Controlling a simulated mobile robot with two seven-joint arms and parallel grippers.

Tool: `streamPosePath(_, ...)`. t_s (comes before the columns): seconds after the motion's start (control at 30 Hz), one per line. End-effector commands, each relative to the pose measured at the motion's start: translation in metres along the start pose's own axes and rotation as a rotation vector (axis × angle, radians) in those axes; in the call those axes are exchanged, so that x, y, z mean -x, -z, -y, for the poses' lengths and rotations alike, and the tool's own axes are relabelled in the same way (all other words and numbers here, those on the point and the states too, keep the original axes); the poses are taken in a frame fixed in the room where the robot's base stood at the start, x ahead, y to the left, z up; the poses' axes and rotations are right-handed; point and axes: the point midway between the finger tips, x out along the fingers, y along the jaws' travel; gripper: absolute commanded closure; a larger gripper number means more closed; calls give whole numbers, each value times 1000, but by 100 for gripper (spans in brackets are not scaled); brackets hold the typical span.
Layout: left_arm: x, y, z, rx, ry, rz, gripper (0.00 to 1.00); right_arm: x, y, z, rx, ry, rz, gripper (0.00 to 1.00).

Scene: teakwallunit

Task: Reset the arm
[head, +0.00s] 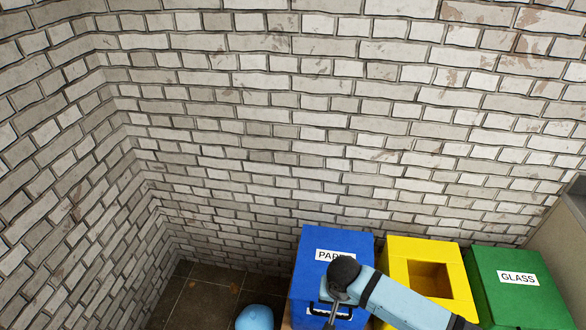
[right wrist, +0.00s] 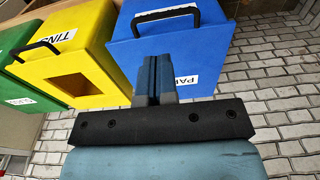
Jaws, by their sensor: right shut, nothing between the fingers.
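My right arm (head: 405,300) comes in from the lower right in the head view and reaches in front of the bins, its dark wrist end overlapping the blue bin. My right gripper shows in the right wrist view (right wrist: 155,78). Its two dark fingers are together with nothing between them. My left gripper is not in view.
A blue paper bin (head: 308,268), a yellow bin (head: 398,255) with a square opening and a green glass bin (head: 495,268) stand in a row along the white brick wall (head: 300,120). Dark floor tiles (head: 205,295) are open left of the blue bin.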

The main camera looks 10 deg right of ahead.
Motion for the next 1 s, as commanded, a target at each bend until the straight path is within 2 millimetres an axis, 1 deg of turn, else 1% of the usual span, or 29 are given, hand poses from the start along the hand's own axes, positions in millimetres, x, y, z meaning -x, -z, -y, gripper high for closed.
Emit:
streamPosePath(0.07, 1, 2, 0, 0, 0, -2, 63, -1, -3, 2, 8, 15, -1, 100)
streamPosePath(0.13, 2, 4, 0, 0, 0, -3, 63, -2, -12, 7, 30, 55, -6, 100)
streamPosePath(0.27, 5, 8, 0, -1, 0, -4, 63, -4, -39, 22, 110, 205, -53, 100)
streamPosePath(0.37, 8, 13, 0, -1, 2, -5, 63, 0, -62, 30, 181, 340, -144, 100)
streamPosePath(0.47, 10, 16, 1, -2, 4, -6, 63, 7, -78, 26, 240, 433, -270, 100)
streamPosePath(0.57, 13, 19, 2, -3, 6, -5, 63, 17, -92, 10, 292, 474, -418, 100)
streamPosePath(0.67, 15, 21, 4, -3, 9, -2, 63, 27, -105, -15, 343, 462, -568, 100)
streamPosePath(0.8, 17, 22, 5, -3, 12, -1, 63, 42, -120, -51, 412, 393, -737, 100)
streamPosePath(0.9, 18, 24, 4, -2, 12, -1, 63, 50, -127, -71, 451, 341, -811, 100)
streamPosePath(1.0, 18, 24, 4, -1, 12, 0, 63, 54, -132, -81, 475, 311, -848, 100)
